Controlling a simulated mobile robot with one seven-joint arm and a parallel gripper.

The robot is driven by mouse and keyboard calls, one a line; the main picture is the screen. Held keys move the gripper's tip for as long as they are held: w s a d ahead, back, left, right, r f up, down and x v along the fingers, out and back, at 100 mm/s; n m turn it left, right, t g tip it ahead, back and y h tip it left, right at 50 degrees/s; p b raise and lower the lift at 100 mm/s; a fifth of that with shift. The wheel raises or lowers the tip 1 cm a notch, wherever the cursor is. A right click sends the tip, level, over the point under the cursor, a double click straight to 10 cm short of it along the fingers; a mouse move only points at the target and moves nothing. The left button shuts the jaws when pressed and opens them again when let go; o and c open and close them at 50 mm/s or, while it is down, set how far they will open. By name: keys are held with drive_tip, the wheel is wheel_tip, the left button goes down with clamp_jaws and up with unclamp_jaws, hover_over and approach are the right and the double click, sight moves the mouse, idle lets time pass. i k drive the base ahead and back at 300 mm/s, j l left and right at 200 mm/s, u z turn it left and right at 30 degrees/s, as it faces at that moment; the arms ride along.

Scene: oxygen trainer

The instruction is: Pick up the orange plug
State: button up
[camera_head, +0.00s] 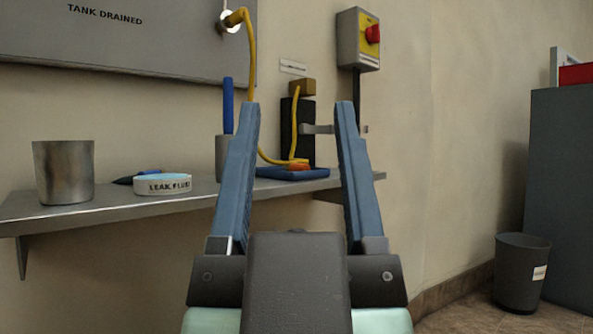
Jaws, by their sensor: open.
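The orange plug (299,167) lies on a small blue tray (268,173) near the right end of the wall shelf. A yellow hose (252,60) hangs from a fitting on the wall panel and runs down to the plug. My gripper (296,104) is open and empty, with its two blue fingers pointing forward. In the picture the plug shows between the fingers, farther away than they are. The left finger covers part of the tray's left side and part of the grey holder.
The shelf (110,205) holds a metal cup (64,172), a round "LEAK FLUID" dish (162,184) and a grey holder (221,155) with a blue stick. A black upright block (306,130) stands behind the plug. A red-knobbed box (358,40) is on the wall. A bin (521,272) stands at right.

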sight(290, 167)
drive_tip(key=k+j+u, duration=0.1)
drive_tip(key=k+u, duration=0.15)
drive_tip(key=u, duration=0.25)
drive_tip(key=k+j+u, duration=0.15)
drive_tip(key=u, duration=0.35)
drive_tip(key=z, duration=1.05)
drive_tip(key=k, duration=0.05)
